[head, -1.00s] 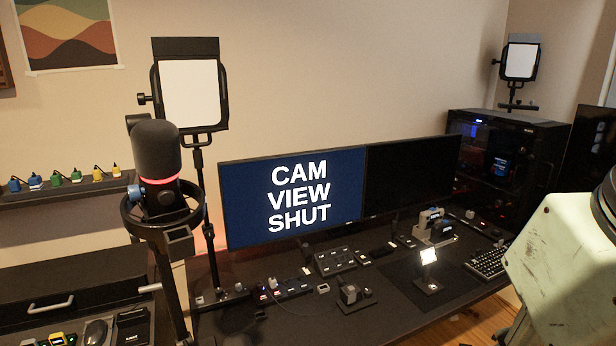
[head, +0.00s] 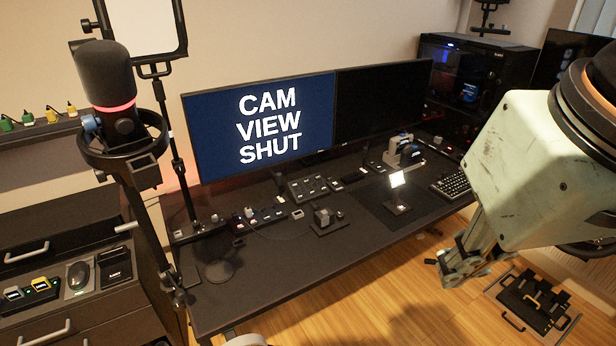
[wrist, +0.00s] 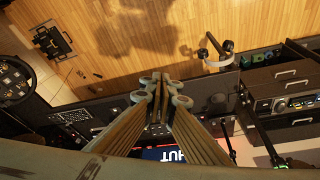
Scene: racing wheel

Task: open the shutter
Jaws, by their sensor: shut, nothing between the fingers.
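No shutter can be made out clearly in either view. The left monitor (head: 262,125) shows "CAM VIEW SHUT" in white on blue. Part of that lettering shows upside down on the screen (wrist: 163,153) in the wrist view. My gripper (head: 445,274) hangs at the right of the head view, apart from the desk in the picture and over the wooden floor. In the wrist view, my gripper (wrist: 161,88) has its fingers together with nothing between them.
The black desk (head: 300,268) holds control boxes (head: 312,187), a small lit panel (head: 397,180) and a keyboard (head: 451,185). A microphone (head: 108,75) on a stand and a light panel (head: 145,22) rise at left. A pedal set (head: 532,300) lies on the floor.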

